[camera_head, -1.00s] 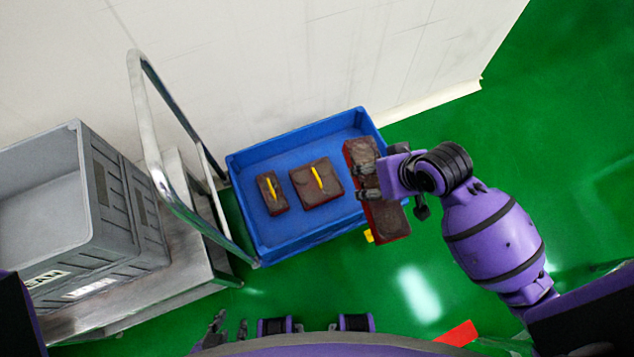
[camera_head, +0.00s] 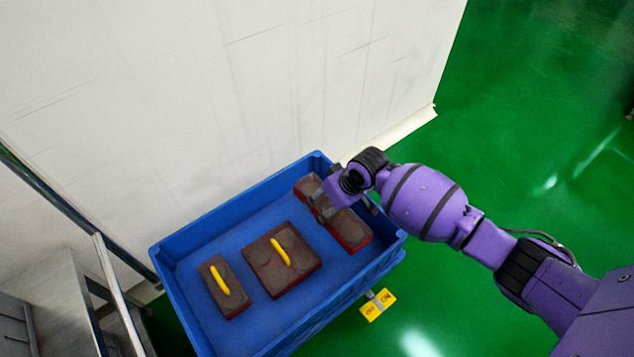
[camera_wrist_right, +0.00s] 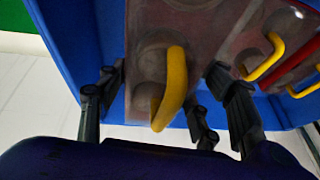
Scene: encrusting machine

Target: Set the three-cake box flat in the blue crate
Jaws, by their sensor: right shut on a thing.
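The long three-cake box (camera_head: 349,231), brown on top with red sides, is inside the outline of the blue crate (camera_head: 180,302), along its right wall. My right gripper (camera_head: 340,203) is shut on it from above and hides its middle. It looks about level; I cannot tell whether it touches the crate floor. In the right wrist view, the fingers (camera_wrist_right: 160,95) straddle the yellow handle (camera_wrist_right: 172,90) of the box (camera_wrist_right: 150,55). My left gripper is not in view.
A square box (camera_head: 268,266) with a yellow handle and a narrower one (camera_head: 224,286) lie in the crate, left of the held box. A white wall (camera_head: 220,90) stands behind the crate. A yellow tag (camera_head: 378,305) is by its front right. Green floor is clear at right.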

